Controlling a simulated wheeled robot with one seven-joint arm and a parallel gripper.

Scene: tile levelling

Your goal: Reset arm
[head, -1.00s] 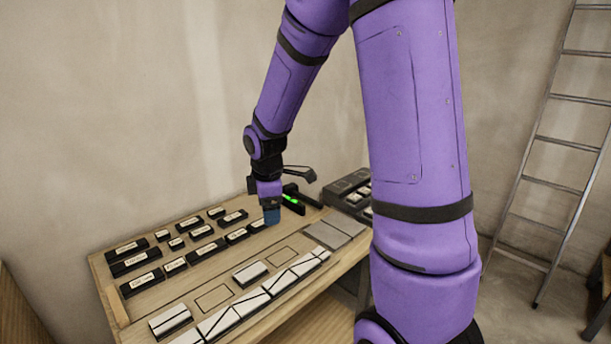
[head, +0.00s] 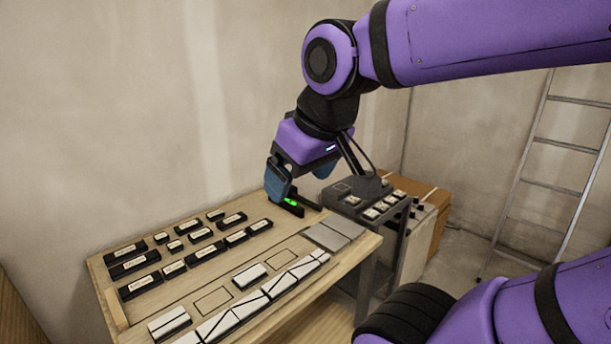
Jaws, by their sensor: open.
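My gripper (head: 300,178) is purple and black with blue fingertips. It is open, and I see nothing between its fingers. It hangs above the back right corner of the wooden table (head: 110,292). A black spirit level (head: 291,203) with a bright green vial lies just below the left finger; I cannot tell whether they touch. My arm folds in from the right side of the picture.
Several black labelled blocks (head: 141,286) stand in rows on the table's left half. White tiles (head: 222,323) line the front edge, with grey tiles (head: 333,236) at the right. A dark unit with switches (head: 376,210) stands behind. A ladder (head: 543,180) leans at the right.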

